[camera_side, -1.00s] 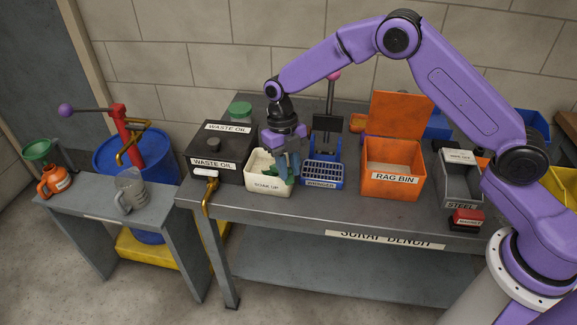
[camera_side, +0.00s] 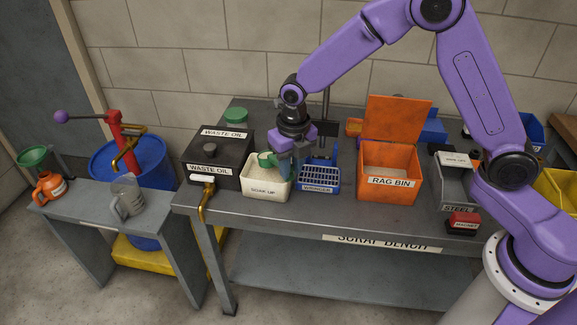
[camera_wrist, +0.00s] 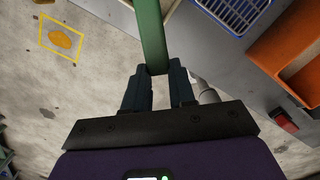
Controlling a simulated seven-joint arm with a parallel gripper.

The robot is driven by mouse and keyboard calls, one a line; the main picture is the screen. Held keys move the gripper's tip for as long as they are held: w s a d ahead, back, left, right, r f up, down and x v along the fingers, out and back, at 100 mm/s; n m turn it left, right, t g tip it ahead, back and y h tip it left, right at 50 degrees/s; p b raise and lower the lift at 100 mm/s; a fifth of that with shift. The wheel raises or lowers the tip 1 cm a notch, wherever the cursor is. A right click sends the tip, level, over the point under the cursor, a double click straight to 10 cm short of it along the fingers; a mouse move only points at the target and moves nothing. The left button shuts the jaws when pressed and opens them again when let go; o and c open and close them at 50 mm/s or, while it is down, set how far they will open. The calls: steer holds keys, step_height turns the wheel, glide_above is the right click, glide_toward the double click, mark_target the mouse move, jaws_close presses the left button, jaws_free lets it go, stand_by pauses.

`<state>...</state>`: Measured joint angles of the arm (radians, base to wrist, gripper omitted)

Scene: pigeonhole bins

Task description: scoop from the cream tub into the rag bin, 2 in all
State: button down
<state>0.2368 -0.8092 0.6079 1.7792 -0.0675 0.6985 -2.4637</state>
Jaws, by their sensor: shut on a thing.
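The cream tub (camera_side: 266,190), labelled SOAK UP, stands on the bench beside the black waste oil box. My gripper (camera_side: 285,170) is above the tub's right side, its dark blue fingers shut on a green scoop (camera_side: 266,159). In the wrist view the fingers (camera_wrist: 158,85) pinch the scoop's green handle (camera_wrist: 151,35). The scoop head shows over the tub; I cannot tell whether it holds anything. The orange rag bin (camera_side: 389,183) stands farther right with its lid up; it also shows in the wrist view (camera_wrist: 262,50).
A blue wringer (camera_side: 319,186) stands between the tub and the rag bin. The black waste oil box (camera_side: 216,160) is to the tub's left. A grey steel bin (camera_side: 457,190) and a red magnet (camera_side: 462,222) are right of the rag bin. Bare bench lies along the front.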

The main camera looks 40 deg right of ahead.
steer(key=shift+s+r+t, duration=0.25)
steer(key=shift+s+t, duration=0.55)
steer(key=shift+t, duration=0.5)
steer(key=shift+s, duration=0.1)
